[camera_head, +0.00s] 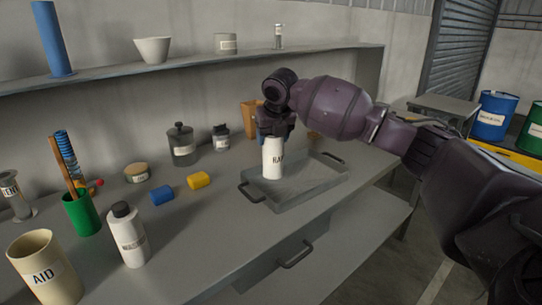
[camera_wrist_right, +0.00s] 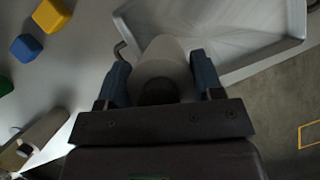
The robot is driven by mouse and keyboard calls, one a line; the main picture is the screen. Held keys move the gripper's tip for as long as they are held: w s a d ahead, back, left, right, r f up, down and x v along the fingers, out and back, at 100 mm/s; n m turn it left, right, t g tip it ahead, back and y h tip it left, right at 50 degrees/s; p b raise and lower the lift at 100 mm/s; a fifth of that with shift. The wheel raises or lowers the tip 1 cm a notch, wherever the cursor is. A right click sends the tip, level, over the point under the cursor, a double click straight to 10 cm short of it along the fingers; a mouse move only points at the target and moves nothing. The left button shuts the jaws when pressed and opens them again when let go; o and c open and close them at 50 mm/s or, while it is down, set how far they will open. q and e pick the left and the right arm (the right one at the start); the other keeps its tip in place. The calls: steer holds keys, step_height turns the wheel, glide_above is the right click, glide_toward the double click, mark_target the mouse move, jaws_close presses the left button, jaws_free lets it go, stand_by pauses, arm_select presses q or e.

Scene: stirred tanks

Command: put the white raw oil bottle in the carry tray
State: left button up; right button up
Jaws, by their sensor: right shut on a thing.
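The white raw oil bottle (camera_head: 272,160) is upright with part of its label showing in the head view. My right gripper (camera_head: 275,134) is shut on its upper part from behind and above. In the right wrist view the bottle (camera_wrist_right: 162,62) sits between the two blue fingers of the gripper (camera_wrist_right: 163,80). The grey carry tray (camera_head: 318,187) lies on the bench, and the bottle is over its left part in the head view. I cannot tell whether the bottle's base touches the tray floor. The tray (camera_wrist_right: 262,62) also shows in the wrist view. My left gripper is not in view.
Left of the tray are a yellow block (camera_head: 199,180), a blue block (camera_head: 162,195) and a white bottle with a dark cap (camera_head: 128,236). A grey jar (camera_head: 182,145) and an orange-brown container (camera_head: 249,114) stand behind. The bench front near the drawer handle (camera_head: 296,255) is clear.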

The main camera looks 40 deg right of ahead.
mark_target(272, 152)
steer(key=shift+f+b, duration=0.4)
steer(key=shift+f, duration=2.25)
steer(key=shift+r, duration=0.1)
steer(key=o, duration=1.3)
steer(key=shift+o, duration=0.8)
steer(key=shift+f, duration=0.2)
steer(key=shift+r, duration=0.3)
steer(key=p+v, duration=0.1)
steer(key=v, duration=0.5)
steer(key=shift+p, duration=0.35)
steer(key=p+v, duration=0.1)
steer(key=v, duration=0.4)
steer(key=shift+s+a+r, duration=0.1)
steer(key=shift+s+r, duration=0.15)
steer(key=shift+r, duration=0.1)
